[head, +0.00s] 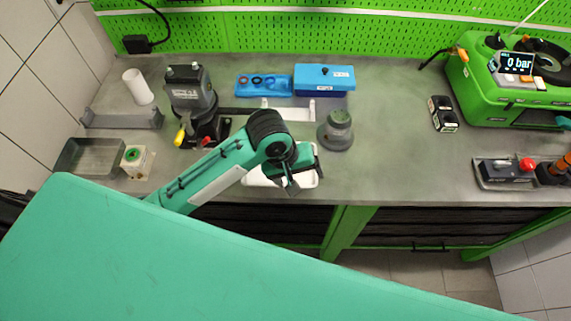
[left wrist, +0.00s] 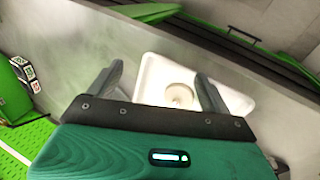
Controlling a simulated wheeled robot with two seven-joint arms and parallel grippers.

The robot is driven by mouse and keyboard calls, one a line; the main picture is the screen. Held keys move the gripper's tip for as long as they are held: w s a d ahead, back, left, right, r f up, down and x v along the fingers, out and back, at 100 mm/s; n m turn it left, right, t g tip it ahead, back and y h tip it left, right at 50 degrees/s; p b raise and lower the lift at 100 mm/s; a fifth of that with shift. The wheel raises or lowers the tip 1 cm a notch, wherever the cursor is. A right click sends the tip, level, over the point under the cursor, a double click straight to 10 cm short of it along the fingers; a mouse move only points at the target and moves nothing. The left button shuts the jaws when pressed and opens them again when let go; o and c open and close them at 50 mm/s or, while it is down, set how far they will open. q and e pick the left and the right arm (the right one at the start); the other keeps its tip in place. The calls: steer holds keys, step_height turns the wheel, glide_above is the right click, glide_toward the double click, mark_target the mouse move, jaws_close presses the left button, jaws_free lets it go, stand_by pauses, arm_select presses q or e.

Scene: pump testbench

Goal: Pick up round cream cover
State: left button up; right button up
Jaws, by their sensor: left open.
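The round cream cover (left wrist: 179,95) lies in a white tray (left wrist: 238,101) in the left wrist view, between my finger lines and nearer the right finger. My left gripper (left wrist: 160,72) is open, with nothing between its fingers. In the head view my left gripper (head: 292,183) hangs over the white tray (head: 256,180) near the bench's front edge. There the arm and gripper hide much of the tray, and I cannot make out the cover. I cannot tell the exact height of the fingers above it. My right gripper is not in view.
A grey round part (head: 335,131) stands just right of the gripper. A dark pump (head: 191,92) stands behind the arm at left. Blue boxes (head: 324,78) sit at the back. A green test unit (head: 510,85) stands at right.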

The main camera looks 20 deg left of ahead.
arm_select(q)
steer(key=w+a+r+n+g+y, duration=0.2)
steer(key=w+a+r+n+y, duration=0.1)
steer(key=w+a+r+n, duration=0.35)
steer(key=shift+n, duration=0.55)
steer(key=f, duration=0.3)
steer(key=f+p, duration=0.1)
steer(key=f, duration=0.1)
steer(key=d+f, duration=0.1)
steer(key=f, duration=0.2)
steer(key=shift+w+f+p, duration=0.15)
steer(key=shift+f+p, duration=0.15)
steer(key=shift+p, duration=0.05)
steer(key=f, duration=0.1)
steer(key=f+p, duration=0.1)
steer(key=f, duration=0.1)
steer(key=f+p, duration=0.1)
steer(key=shift+w+a+f, duration=0.15)
steer(key=shift+w+f, duration=0.1)
steer(key=shift+f, duration=0.4)
steer(key=c, duration=1.1)
steer(key=shift+r, duration=0.1)
